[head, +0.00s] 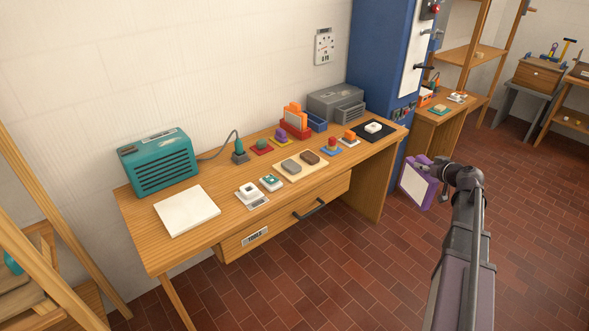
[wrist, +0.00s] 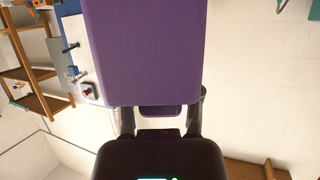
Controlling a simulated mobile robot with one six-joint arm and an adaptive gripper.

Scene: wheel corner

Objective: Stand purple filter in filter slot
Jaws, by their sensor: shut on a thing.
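The purple filter (head: 415,186), a framed panel with a pale face, hangs in the air to the right of the workbench. It also fills the upper middle of the wrist view (wrist: 155,50). My gripper (head: 443,173) is shut on its edge, and both fingers show at that edge in the wrist view (wrist: 160,113). An orange panel (head: 295,116) stands upright in a red holder (head: 294,131) at the back of the bench. A blue open holder (head: 317,123) is beside it. I cannot tell for certain which of these is the filter slot.
The wooden workbench (head: 230,212) carries a teal box (head: 158,162), a white board (head: 187,210), a grey machine (head: 336,103) and several small parts. A tall blue cabinet (head: 375,60) stands behind its right end. The brick floor in front is clear.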

